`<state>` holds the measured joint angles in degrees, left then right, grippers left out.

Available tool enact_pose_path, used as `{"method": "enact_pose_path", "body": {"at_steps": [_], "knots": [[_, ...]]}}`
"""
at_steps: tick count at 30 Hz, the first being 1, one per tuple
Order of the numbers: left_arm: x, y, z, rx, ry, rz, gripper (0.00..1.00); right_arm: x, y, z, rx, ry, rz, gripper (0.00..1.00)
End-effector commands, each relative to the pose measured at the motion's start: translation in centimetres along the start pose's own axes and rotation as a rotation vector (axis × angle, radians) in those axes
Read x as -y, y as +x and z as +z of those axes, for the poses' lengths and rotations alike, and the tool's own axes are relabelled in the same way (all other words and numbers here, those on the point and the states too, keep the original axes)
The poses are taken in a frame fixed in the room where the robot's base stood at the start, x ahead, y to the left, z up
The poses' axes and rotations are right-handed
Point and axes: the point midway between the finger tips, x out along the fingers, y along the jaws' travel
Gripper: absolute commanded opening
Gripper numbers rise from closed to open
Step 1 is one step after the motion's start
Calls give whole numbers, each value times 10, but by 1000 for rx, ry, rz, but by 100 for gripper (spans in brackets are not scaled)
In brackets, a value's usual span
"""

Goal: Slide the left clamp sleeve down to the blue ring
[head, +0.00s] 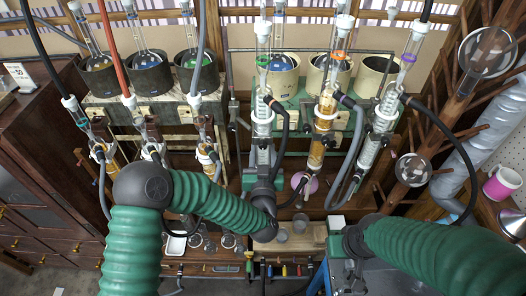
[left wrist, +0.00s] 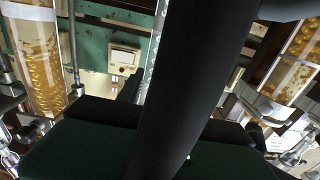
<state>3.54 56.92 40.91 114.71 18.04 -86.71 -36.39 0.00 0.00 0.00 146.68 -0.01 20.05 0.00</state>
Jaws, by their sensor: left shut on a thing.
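My left gripper (head: 263,172) is at the lower end of the left glass column (head: 263,122) in the head view. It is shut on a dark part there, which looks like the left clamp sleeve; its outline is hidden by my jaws. In the left wrist view a thick dark bar crosses in front of the dark gripper body (left wrist: 85,142) and hides the grip.
The middle column (head: 317,150) with amber liquid and the right column (head: 372,145) stand close by, with dark hoses looping between. Amber columns (left wrist: 35,60) flank the left wrist view. Small beakers (head: 281,235) stand below. A pink mug (head: 502,184) is at far right.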

Motion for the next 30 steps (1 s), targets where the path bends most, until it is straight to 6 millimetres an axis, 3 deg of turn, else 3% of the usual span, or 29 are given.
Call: {"method": "enact_pose_path", "body": {"at_steps": [30], "knots": [[-1,-1,33,6,0,4,0,0,26,6,0,0,0,36]]}}
